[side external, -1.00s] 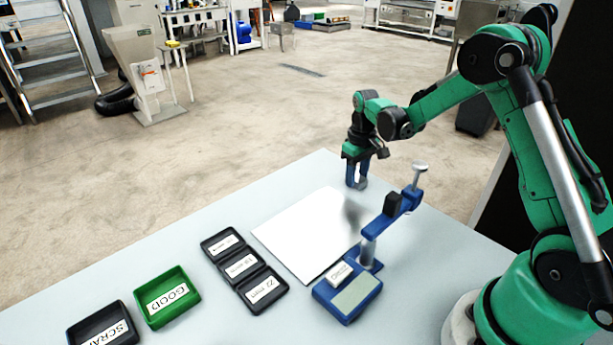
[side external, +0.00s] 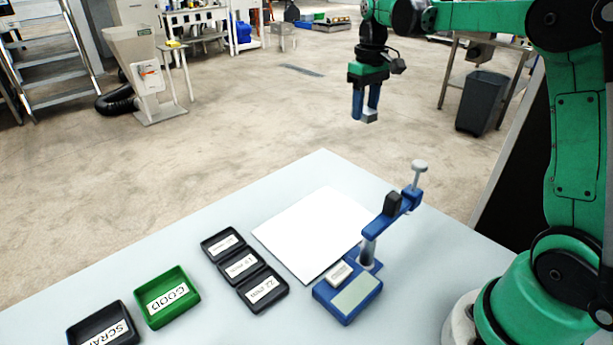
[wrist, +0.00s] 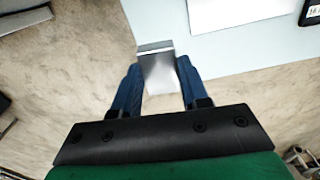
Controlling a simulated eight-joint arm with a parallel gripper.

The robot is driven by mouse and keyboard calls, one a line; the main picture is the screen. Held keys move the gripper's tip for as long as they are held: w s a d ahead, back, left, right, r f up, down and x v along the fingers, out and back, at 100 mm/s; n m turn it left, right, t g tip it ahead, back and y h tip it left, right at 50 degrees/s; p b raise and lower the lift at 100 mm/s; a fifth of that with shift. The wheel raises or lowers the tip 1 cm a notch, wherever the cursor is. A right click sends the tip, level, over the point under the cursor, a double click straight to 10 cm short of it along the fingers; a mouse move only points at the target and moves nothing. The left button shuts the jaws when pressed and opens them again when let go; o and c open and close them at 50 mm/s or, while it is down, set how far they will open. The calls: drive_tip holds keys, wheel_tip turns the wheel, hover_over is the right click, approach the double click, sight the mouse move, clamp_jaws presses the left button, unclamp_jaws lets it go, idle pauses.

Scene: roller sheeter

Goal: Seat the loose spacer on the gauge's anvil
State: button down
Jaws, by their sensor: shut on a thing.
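My gripper (side external: 365,115) is raised high, pointing down, behind and above the far end of the table in the side view. Its blue fingers are shut on a small grey metal block, the spacer (side external: 370,116). In the wrist view the spacer (wrist: 160,72) sits between the two fingertips and extends past them. The blue gauge (side external: 348,302) stands at the table's right front, with an upright post, an arm and a grey-topped screw. A small labelled pale block (side external: 339,273) is on the gauge's base near the post. I cannot tell which part is the anvil.
A white sheet (side external: 310,232) lies beside the gauge. Left of it are a black three-part labelled tray (side external: 247,270), a green GOOD bin (side external: 168,297) and a black SCRAP bin (side external: 100,328). The air around my gripper is clear.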

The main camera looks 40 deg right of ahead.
wheel_tip(320, 180, up, 3)
drive_tip(key=shift+r, duration=0.2)
drive_tip(key=shift+a+n, duration=0.35)
drive_tip(key=shift+n, duration=0.05)
drive_tip(key=a+f+n, duration=0.7)
drive_tip(key=a+n, duration=0.2)
drive_tip(key=n, duration=0.9)
hover_over(319, 226)
wheel_tip(319, 226, down, 5)
drive_tip(key=shift+a+f, duration=0.1)
drive_tip(key=shift+f, duration=2.15)
drive_tip(key=shift+f, duration=1)
